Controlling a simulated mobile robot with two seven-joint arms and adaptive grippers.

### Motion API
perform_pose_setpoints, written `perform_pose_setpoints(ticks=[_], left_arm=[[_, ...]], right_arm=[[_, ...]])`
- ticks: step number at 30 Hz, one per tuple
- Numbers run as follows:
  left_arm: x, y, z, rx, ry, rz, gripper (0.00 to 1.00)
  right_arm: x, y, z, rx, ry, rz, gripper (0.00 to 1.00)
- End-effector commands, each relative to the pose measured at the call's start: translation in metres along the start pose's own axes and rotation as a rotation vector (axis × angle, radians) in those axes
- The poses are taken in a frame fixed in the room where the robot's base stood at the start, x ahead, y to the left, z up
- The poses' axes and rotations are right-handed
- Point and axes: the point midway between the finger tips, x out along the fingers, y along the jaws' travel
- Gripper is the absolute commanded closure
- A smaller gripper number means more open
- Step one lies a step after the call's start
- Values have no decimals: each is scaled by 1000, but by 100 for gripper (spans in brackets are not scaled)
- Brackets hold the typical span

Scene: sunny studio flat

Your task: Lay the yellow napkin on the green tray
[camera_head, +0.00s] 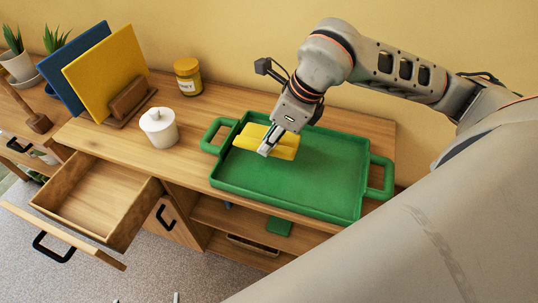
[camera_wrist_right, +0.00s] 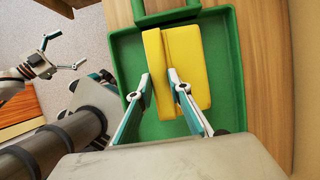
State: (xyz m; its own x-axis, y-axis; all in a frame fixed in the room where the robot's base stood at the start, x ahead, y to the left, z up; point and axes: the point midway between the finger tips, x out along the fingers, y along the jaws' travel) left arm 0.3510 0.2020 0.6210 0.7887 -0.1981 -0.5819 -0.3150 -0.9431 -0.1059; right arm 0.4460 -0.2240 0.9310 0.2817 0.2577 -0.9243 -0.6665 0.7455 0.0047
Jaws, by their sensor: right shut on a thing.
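The yellow napkin (camera_head: 282,148) is a folded rectangle over the left part of the green tray (camera_head: 320,185), inside its rim. In the right wrist view the napkin (camera_wrist_right: 200,58) shows a raised fold between my fingertips. My right gripper (camera_head: 270,146) is shut on that fold; its fingers (camera_wrist_right: 160,84) show on both sides of it. I cannot tell whether the napkin rests fully on the tray floor or hangs just above it. My left gripper (camera_wrist_right: 66,52) is open and empty, away from the tray, in the right wrist view.
The tray stands on a wooden sideboard with an open, empty drawer (camera_head: 95,192) at the left.

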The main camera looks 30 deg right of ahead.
Motion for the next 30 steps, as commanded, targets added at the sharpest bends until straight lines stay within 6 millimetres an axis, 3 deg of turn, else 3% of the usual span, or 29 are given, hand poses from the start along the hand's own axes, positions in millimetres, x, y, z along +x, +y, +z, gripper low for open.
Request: perform_pose_setpoints(ticks=[15,26,27,28,30], left_arm=[[4,0,2,2,3,-2,0],[4,-1,3,4,2,-3,0],[4,-1,2,5,3,-3,0],[4,-2,2,5,3,-4,0],[4,-2,2,5,3,-4,0]], right_arm=[[50,0,-21,1,2,3,100],[54,0,-22,0,0,0,100],[54,0,-22,0,0,0,76],[54,0,-22,0,0,0,68],[53,0,-22,0,0,0,64]])
